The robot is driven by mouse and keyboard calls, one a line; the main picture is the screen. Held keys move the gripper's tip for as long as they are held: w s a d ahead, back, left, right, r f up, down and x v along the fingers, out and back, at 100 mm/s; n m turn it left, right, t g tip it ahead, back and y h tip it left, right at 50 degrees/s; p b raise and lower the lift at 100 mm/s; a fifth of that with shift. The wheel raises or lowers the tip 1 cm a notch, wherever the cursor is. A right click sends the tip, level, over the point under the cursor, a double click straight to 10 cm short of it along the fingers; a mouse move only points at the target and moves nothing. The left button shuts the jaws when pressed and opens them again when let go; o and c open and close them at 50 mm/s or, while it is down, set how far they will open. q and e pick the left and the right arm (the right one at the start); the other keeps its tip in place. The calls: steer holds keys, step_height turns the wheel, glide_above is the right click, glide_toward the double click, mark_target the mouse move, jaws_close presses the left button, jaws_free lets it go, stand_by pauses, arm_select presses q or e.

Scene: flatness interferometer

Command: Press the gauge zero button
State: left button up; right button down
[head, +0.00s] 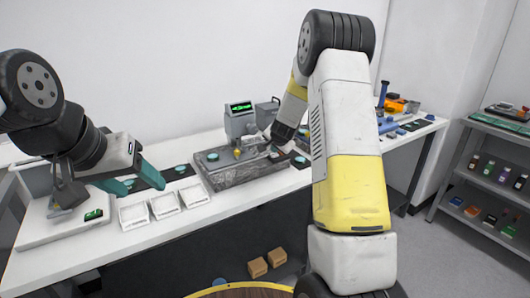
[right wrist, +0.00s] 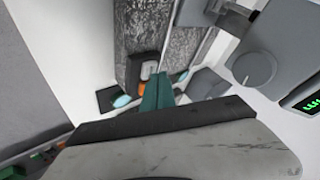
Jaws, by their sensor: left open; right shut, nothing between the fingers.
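The gauge (head: 240,122), a grey box with a lit green display, stands behind a grey granite slab (head: 235,177). In the right wrist view, a grey body with a round knob (right wrist: 255,68) and the green display (right wrist: 312,103) show at the right. A small dark part with a pale rim and an orange patch (right wrist: 148,71) lies by the slab, close to my right fingertips; I cannot tell whether it is the zero button. My right gripper (right wrist: 157,92) is shut and empty; contact is unclear. My left gripper (head: 136,180) is open and empty at the left.
White trays (head: 165,206) stand on the bench front, left of the slab. Teal discs (head: 181,169) lie on dark pads behind them. A shelf (head: 487,170) with small bottles is at far right.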

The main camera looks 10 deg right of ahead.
mark_target(275, 155)
steer(key=shift+r, duration=0.5)
steer(key=shift+r, duration=2.5)
